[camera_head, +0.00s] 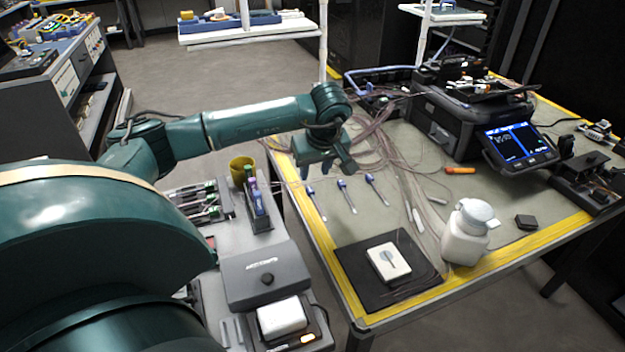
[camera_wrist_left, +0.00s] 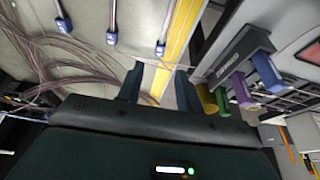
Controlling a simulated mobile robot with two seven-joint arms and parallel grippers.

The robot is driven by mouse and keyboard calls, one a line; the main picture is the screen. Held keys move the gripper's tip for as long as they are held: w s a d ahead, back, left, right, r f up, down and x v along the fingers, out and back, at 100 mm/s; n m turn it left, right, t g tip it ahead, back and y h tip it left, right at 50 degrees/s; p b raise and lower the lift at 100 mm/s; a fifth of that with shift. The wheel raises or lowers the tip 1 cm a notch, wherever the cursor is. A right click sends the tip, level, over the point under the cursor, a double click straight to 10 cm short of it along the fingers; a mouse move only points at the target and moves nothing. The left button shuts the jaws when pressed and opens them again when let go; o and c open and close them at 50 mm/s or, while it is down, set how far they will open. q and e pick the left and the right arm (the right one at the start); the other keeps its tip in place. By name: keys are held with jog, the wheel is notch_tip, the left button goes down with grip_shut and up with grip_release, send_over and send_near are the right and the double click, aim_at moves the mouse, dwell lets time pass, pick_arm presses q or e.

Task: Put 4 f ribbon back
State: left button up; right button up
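I cannot tell which item is the 4 f ribbon. Several thin fiber strands (camera_head: 385,150) spread over the table from the splicer side. Three slim blue-capped tools (camera_head: 346,196) lie apart on the grey table mat, and their blue ends also show in the left wrist view (camera_wrist_left: 161,48). A small stand (camera_head: 259,222) on the left cart holds purple, green and blue handled pieces. My left gripper (camera_head: 328,167) is over the table's left edge, near the blue caps. In the left wrist view its fingers (camera_wrist_left: 160,72) are apart with nothing visible between them. My right gripper is out of view.
A yellow cup (camera_head: 242,170) stands behind the stand. The splicer (camera_head: 470,115) and its screen (camera_head: 520,143) fill the back right. A white bottle (camera_head: 466,235) and black pad (camera_head: 350,262) are at the front.

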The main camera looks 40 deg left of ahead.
pick_arm(q)
jog(key=shift+v, duration=2.25)
